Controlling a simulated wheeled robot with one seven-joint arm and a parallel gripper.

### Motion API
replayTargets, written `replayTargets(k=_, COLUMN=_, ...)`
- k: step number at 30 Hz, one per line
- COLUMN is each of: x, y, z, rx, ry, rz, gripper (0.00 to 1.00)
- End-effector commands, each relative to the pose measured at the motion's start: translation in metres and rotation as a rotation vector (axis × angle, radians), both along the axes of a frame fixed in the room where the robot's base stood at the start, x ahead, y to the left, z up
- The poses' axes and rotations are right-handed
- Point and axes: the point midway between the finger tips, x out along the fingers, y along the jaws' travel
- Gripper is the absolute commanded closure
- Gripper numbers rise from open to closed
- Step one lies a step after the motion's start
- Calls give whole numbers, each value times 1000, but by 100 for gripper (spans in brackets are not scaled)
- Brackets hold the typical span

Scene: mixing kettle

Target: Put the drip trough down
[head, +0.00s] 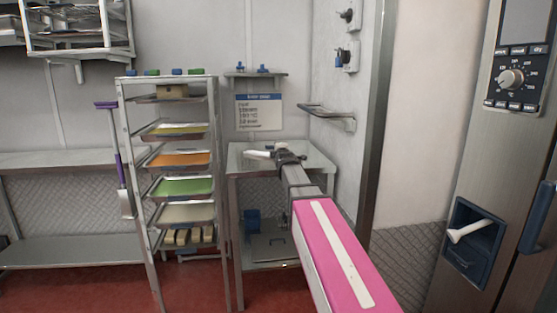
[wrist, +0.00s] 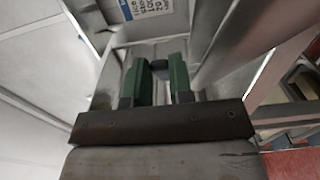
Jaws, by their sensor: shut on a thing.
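My gripper (head: 284,154) is at the end of my pink arm, in front of or over the steel table (head: 240,160) below the wall sign. In the wrist view its two green fingers (wrist: 157,82) stand a little apart, shut on a small dark grey piece (wrist: 160,70) that shows between them. I take this for part of the drip trough; most of it is hidden or merges with the grey metal behind. A pale rounded piece (head: 259,154) sticks out left of the gripper in the head view. I cannot tell whether anything touches the table top.
A tray rack (head: 182,187) with coloured trays stands close left of the table. A small wall shelf (head: 325,112) juts out at the right. A metal box (head: 272,247) and a blue container (head: 252,220) sit on the table's lower shelf. A steel bench (head: 55,160) stands far left.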

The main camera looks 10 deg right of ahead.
Motion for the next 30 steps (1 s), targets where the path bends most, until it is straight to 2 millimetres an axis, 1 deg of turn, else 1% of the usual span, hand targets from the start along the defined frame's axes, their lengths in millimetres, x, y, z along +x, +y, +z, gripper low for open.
replayTargets(k=4, x=0, y=0, z=-10, rx=0, ry=1, rz=0, gripper=100)
replayTargets(k=9, x=0, y=0, z=-31, rx=0, ry=1, rz=0, gripper=100)
replayTargets(k=12, x=0, y=0, z=-39, rx=0, ry=1, rz=0, gripper=100)
replayTargets(k=23, x=0, y=0, z=-42, rx=0, ry=0, rz=0, gripper=100)
replayTargets(k=24, x=0, y=0, z=-43, rx=0, ry=0, rz=0, gripper=76)
replayTargets(k=26, x=0, y=0, z=-42, rx=0, ry=0, rz=0, gripper=57)
replayTargets(k=27, x=0, y=0, z=-42, rx=0, ry=0, rz=0, gripper=54)
replayTargets(k=30, x=0, y=0, z=-43, rx=0, ry=1, rz=0, gripper=54)
